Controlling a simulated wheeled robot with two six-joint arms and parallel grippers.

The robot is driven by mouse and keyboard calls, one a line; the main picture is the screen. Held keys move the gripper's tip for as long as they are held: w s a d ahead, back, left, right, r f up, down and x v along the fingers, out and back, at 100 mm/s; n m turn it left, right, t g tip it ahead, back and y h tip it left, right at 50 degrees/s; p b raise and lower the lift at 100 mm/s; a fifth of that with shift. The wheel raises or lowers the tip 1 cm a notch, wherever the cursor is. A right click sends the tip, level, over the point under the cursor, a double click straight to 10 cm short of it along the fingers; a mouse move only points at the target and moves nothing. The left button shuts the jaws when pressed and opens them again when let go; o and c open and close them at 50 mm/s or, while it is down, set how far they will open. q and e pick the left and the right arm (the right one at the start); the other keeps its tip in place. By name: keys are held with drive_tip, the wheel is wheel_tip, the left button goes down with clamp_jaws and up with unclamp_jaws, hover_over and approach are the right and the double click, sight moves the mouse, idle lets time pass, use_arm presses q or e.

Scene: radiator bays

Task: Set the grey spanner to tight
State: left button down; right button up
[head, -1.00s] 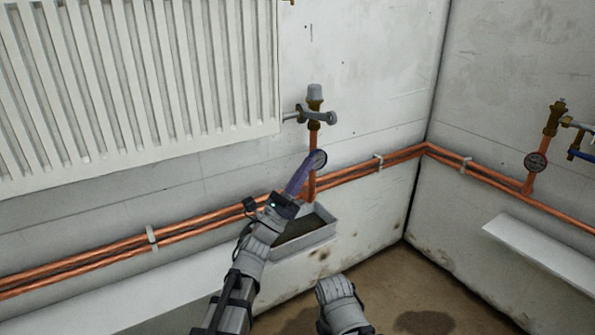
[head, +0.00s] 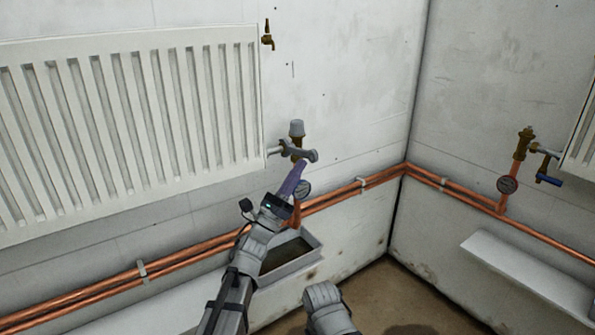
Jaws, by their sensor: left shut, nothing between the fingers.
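The grey spanner (head: 311,155) sits on the brass valve with a grey cap (head: 297,129), at the lower right corner of the left radiator. Its free end points right and slightly down. My left gripper (head: 302,164) has purple fingers, is shut and empty, and its tips are just below the spanner. I cannot tell whether they touch it. The fingers hide part of the copper pipe under the valve. My right gripper is not in view; only part of my right arm shows at the bottom.
A round gauge (head: 303,189) is close beside my left fingers. A grey tray (head: 311,240) is below, and copper pipes (head: 340,189) run along the wall. A second valve with a blue lever (head: 549,180) and gauge (head: 507,184) is on the right wall. A small brass tap (head: 268,41) is above.

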sight(302, 151)
use_arm(q)
drive_tip(key=r+n+y+p, duration=0.1)
drive_tip(key=n+t+y+p, duration=0.1)
drive_tip(key=n, duration=0.1)
drive_tip(key=r+n+t+y+p, duration=0.1)
drive_tip(key=n+y, duration=0.1)
drive_tip(key=shift+s+d+r, duration=0.1)
drive_tip(key=shift+s+r, duration=0.2)
drive_tip(key=shift+r, duration=0.05)
drive_tip(key=shift+w+r+n+y+p, duration=0.15)
drive_tip(key=shift+r+n+y+p, duration=0.2)
drive_tip(key=shift+p, duration=0.2)
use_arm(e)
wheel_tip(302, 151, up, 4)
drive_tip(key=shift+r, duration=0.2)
use_arm(q)
drive_tip(key=shift+f, duration=0.1)
